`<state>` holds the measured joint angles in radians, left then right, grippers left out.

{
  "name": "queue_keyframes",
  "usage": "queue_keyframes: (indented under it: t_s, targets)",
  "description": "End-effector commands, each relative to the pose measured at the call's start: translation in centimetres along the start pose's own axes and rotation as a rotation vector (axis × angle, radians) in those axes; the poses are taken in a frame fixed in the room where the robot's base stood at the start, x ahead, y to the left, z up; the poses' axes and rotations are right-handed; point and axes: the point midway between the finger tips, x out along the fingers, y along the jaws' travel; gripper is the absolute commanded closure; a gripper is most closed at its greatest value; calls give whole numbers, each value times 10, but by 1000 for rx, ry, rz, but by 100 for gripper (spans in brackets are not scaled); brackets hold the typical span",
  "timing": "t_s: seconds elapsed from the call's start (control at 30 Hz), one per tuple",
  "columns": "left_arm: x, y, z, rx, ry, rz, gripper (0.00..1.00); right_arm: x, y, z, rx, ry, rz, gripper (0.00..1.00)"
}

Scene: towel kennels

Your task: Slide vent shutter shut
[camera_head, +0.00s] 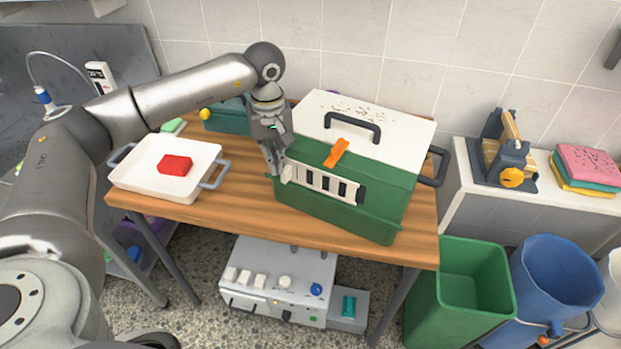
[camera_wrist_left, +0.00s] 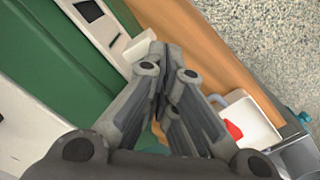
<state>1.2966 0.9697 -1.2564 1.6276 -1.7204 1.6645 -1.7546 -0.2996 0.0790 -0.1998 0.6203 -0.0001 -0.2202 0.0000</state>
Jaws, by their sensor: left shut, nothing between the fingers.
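A green kennel box (camera_head: 336,200) with a white lid (camera_head: 390,123) stands on the wooden table. Its front carries a white vent shutter (camera_head: 318,181) with several dark slots showing. A pale knob (camera_head: 288,173) sits at the shutter's left end. In the left wrist view the shutter (camera_wrist_left: 100,28) and the knob (camera_wrist_left: 139,45) show beside the fingertips. My left gripper (camera_head: 276,172) is shut and empty, its tips right beside the knob at its left. I cannot tell whether they touch it. The left wrist view shows the closed fingers (camera_wrist_left: 166,62). My right gripper is not in view.
An orange latch (camera_head: 337,153) and dark handle (camera_head: 352,126) stick out from the box. Green (camera_head: 460,290) and blue (camera_head: 556,280) bins stand at the right.

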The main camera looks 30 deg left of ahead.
Motion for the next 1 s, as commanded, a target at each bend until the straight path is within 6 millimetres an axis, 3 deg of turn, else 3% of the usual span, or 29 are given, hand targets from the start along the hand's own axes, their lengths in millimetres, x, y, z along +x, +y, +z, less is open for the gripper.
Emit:
queue_keyframes:
  t_s: [0.67, 1.0]
  targets:
    - [-1, 24, 24, 2, -1, 0, 100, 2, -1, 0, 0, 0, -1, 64]
    - [-24, 22, 22, 1, 0, 0, 100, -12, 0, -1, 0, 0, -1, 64]
